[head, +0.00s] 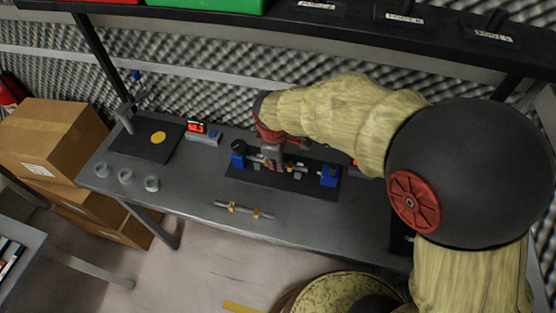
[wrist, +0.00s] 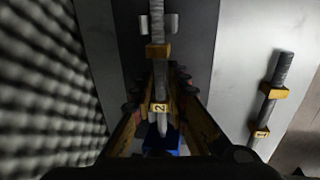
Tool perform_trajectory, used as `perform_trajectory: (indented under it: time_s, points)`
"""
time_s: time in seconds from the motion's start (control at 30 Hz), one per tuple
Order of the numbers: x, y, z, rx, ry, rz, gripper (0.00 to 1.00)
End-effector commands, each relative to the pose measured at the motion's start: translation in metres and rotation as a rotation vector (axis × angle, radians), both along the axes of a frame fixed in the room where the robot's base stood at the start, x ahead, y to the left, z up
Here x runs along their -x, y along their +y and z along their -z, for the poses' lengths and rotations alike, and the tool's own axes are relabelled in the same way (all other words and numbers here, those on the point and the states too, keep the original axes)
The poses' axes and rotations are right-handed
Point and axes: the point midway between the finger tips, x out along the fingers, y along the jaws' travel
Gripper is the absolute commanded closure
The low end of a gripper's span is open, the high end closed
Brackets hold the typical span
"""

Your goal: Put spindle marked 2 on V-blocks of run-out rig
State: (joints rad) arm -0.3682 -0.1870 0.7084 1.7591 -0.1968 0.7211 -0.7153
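The spindle marked 2 (wrist: 160,107) runs lengthwise through the middle of the wrist view, a grey shaft with yellow collars and a "2" tag. My gripper (wrist: 161,78) has its fingers close on both sides of the shaft and appears shut on it between the collars. In the head view, my gripper (head: 274,166) is over the run-out rig (head: 262,181), a black plate with blue end pieces. The spindle lies along the rig at V-block height. A pale V-block (wrist: 172,23) shows around its far end. Whether the shaft touches the V-blocks cannot be told.
Another spindle (head: 244,210), tagged 1 in the wrist view (wrist: 270,95), lies on the bench front. Several small grey cups (head: 125,177), a dark plate with a yellow disc (head: 158,138) and a red-lit readout (head: 197,128) are at left. A shelf overhangs the back.

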Motion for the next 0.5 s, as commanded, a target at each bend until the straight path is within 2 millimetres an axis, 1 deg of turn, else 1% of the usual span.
perform_trajectory:
  time_s: [0.03, 0.2, 0.5]
  points:
    - [-0.0001, 0.0000, -0.0002, 0.000, 0.000, 0.000, 0.80]
    - [0.0000, 0.0000, -0.0003, 0.000, 0.000, 0.000, 0.71]
    - [-0.0001, 0.0000, -0.0017, 0.000, 0.000, 0.000, 0.71]
